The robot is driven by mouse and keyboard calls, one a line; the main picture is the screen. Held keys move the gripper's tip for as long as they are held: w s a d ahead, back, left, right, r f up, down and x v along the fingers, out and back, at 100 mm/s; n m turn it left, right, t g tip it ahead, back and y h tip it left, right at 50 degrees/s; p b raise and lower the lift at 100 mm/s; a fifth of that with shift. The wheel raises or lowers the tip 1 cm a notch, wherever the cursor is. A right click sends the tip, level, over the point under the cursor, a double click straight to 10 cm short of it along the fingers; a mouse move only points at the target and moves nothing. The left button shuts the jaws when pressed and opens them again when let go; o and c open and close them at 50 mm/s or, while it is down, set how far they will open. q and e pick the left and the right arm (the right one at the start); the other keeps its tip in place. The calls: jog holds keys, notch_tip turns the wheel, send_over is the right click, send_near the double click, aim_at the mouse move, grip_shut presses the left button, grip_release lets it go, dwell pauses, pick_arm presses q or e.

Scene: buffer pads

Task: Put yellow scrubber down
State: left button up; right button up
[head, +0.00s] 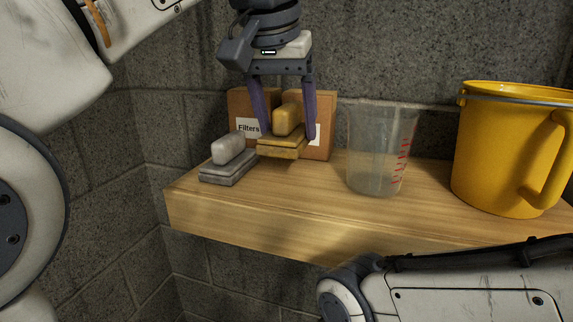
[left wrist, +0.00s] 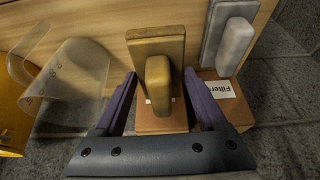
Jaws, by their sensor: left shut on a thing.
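The yellow scrubber (head: 281,147), a block with a raised handle, is at the shelf's left part, in front of a cardboard box. It also shows in the left wrist view (left wrist: 157,46). My left gripper (head: 287,130) points down with its purple fingers on either side of the scrubber and is shut on it. The scrubber looks level, at or just above the wooden shelf (head: 300,200); I cannot tell whether its underside touches. A similar grey scrubber (head: 228,166) rests on the shelf just left of it. My right gripper is not in view.
The cardboard box (head: 241,101) labelled "Filters" stands behind the scrubbers against a block wall. A clear measuring beaker (head: 376,150) stands to the right, then a yellow bucket (head: 500,150). The shelf front before the yellow scrubber is bare.

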aim_at(287, 181)
pick_arm(q)
jog(key=shift+f, duration=2.7)
jog(key=shift+s+f, duration=0.1)
jog(key=shift+f, duration=0.1)
jog(key=o, duration=1.2)
jog(key=shift+r, duration=0.1)
jog(key=shift+o, duration=0.2)
jog(key=shift+r, duration=0.1)
